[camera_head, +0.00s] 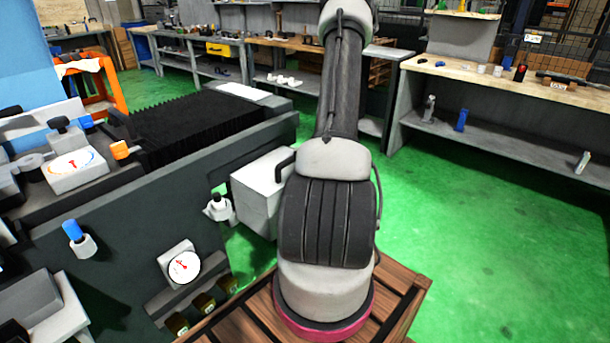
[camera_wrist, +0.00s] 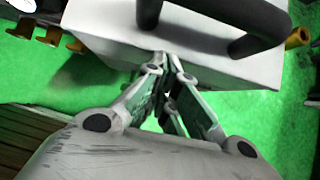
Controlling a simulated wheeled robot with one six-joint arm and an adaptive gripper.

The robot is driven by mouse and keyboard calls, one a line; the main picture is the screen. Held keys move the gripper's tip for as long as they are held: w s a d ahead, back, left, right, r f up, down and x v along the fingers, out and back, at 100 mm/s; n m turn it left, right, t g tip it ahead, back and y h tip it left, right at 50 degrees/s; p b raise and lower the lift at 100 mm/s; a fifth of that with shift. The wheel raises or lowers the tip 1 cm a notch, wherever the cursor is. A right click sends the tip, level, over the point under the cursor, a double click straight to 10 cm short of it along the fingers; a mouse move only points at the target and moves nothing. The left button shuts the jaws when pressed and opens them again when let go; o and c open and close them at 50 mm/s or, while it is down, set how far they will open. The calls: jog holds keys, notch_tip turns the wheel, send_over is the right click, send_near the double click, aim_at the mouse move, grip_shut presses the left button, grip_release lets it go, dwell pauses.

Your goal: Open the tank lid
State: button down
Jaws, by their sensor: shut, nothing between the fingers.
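The tank is a white box (camera_head: 260,192) on the side of the grinder, left of my arm in the head view. A black bar handle (camera_head: 285,165) stands out at its upper right edge. In the wrist view the white box (camera_wrist: 110,22) fills the top, with the thick black handle (camera_wrist: 225,12) across it. The lid seam cannot be made out. My gripper (camera_wrist: 166,60) is shut and empty, its tips at the near edge of the box, below the handle. Whether they touch it cannot be told. In the head view my arm hides the gripper.
The dark grinder body (camera_head: 130,225) runs along the left, with a dial gauge (camera_head: 184,266) and knobs. A wooden slatted platform (camera_head: 240,322) lies below my arm. Workbenches (camera_head: 500,80) stand at the back and right. The green floor (camera_head: 480,240) at right is clear.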

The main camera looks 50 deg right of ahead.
jog(key=shift+w+a+r, duration=0.1)
jog(key=shift+w+r, duration=1.15)
jog(key=shift+w, duration=0.15)
